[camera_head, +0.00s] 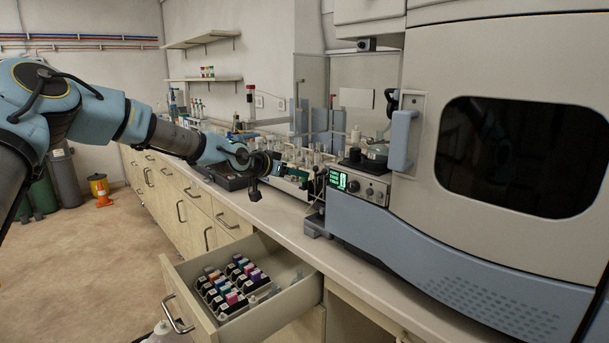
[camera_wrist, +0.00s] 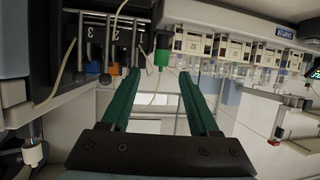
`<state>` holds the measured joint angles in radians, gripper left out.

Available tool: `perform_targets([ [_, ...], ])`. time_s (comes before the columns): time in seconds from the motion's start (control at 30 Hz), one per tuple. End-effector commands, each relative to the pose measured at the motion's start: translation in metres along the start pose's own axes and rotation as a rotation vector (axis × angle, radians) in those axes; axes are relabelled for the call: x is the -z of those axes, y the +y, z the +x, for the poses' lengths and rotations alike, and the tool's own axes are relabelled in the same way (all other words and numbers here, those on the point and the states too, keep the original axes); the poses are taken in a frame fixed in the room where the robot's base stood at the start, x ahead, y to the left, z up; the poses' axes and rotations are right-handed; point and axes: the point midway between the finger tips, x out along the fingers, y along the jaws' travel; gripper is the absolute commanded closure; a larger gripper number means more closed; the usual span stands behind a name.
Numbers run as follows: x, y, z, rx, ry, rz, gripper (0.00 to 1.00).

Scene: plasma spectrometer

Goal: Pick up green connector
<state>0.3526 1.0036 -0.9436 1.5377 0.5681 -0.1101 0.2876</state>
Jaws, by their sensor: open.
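In the wrist view a small green connector (camera_wrist: 161,58) with a pale thin tube running off it shows just beyond and between the fingertips, apart from both. My gripper (camera_wrist: 158,74) has its two long green fingers spread, with nothing between them. In the head view my gripper (camera_head: 293,179) is above the counter, in front of the instrument rack. The green connector cannot be made out there.
In the wrist view, blue (camera_wrist: 92,67) and orange (camera_wrist: 136,66) connectors sit under numbered slots, left of the green connector. A row of white modules (camera_wrist: 235,50) is at right.

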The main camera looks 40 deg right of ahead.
Motion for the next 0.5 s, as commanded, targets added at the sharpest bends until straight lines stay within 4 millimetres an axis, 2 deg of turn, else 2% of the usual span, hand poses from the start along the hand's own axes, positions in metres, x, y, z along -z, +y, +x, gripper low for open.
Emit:
perform_targets([
  [0.23, 0.001, -0.001, 0.032, -0.002, 0.000, -0.002, 0.39],
  [0.5, -0.001, -0.001, 0.037, -0.001, 0.000, 0.000, 0.39],
])
